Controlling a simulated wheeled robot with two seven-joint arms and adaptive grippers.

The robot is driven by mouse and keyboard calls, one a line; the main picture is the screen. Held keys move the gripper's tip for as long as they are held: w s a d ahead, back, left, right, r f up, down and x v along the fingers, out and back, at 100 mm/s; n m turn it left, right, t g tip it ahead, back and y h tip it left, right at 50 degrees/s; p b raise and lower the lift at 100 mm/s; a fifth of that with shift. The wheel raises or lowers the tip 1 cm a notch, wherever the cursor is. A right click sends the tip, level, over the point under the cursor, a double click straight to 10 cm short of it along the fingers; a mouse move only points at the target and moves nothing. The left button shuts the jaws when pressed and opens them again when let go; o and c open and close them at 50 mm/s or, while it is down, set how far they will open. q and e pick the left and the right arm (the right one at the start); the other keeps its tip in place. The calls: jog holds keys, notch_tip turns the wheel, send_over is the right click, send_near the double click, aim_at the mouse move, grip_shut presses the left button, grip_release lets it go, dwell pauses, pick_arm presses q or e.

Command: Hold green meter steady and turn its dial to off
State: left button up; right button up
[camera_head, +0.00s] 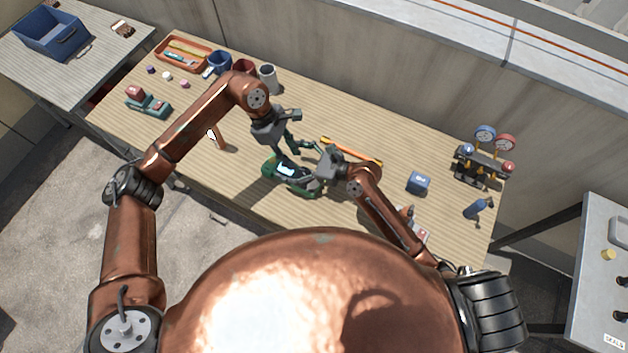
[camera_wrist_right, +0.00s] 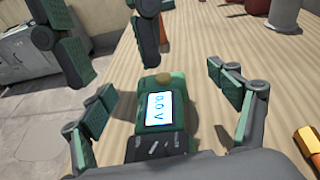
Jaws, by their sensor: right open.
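The green meter (camera_head: 287,169) lies on the wooden bench near its middle, its lit screen facing up. In the right wrist view the meter (camera_wrist_right: 160,110) reads 0.0 V. A tan rounded part shows at its far end; I cannot tell whether it is the dial. My right gripper (camera_head: 308,172) is open, its green-padded fingers on either side of the meter with gaps visible in the right wrist view (camera_wrist_right: 165,105). My left gripper (camera_head: 290,151) is over the meter's far side, its fingers apart and empty; they also show at the top of the right wrist view (camera_wrist_right: 105,50).
An orange rod-like tool (camera_head: 350,151) lies just behind the right gripper. Cups and an orange tray (camera_head: 183,53) are at the back left. Bench between is mostly clear.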

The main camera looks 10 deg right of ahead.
aim_at(313, 182)
jog(key=shift+m+h, duration=0.7)
jog(key=shift+h, duration=0.1)
jog(key=s+d+f, duration=0.1)
jog(key=s+d, duration=0.1)
jog(key=s+d+f, duration=0.3)
jog(key=s+d, duration=0.1)
jog(key=shift+s+d+f, duration=0.15)
jog(key=shift+s+d, duration=0.2)
jog(key=shift+f+t, duration=0.1)
jog(key=shift+t, duration=0.2)
jog(key=shift+x, duration=3.55)
jog(key=shift+f, duration=0.1)
jog(key=shift+c, duration=0.2)
